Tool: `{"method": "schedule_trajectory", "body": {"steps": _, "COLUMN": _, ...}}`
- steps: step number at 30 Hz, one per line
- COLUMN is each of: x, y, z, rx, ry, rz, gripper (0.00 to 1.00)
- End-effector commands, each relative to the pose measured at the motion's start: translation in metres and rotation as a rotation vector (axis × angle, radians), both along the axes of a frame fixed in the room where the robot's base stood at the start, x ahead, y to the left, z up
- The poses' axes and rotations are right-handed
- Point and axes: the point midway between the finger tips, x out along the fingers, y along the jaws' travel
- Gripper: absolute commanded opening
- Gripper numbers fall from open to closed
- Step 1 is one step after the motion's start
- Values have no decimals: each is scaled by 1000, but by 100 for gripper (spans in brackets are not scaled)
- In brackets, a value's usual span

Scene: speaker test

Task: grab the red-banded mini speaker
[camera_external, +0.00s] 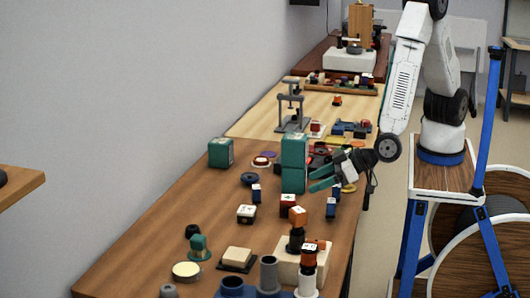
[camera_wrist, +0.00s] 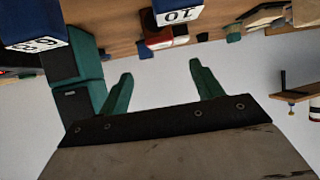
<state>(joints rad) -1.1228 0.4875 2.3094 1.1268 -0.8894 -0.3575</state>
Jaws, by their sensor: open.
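I cannot make out for sure which thing is the red-banded mini speaker. A small red block with a white top (camera_external: 288,203) stands on the brown table. A red and white piece (camera_wrist: 157,38) shows at the top of the wrist view, partly behind a blue numbered block (camera_wrist: 180,12). My gripper (camera_external: 312,179) has its teal fingers apart and points left over the table, beside a tall teal stack (camera_external: 293,164). In the wrist view my gripper (camera_wrist: 161,69) is open, with nothing between the fingers.
Another teal box (camera_external: 220,153) stands near the wall. Small numbered blocks, such as a white-topped one (camera_external: 246,214), are spread around. Grey and blue cylinders (camera_external: 269,273) crowd the front edge.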

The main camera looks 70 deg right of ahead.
Motion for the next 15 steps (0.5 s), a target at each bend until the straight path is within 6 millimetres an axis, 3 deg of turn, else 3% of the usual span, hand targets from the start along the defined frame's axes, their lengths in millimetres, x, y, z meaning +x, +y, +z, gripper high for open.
{"method": "schedule_trajectory", "body": {"steps": 3, "x": 2, "y": 1, "z": -13, "rx": 0, "ry": 0, "rz": 0, "gripper": 66}}
{"method": "schedule_trajectory", "body": {"steps": 15, "x": 34, "y": 9, "z": -32, "rx": 2, "ry": -1, "rz": -2, "gripper": 66}}
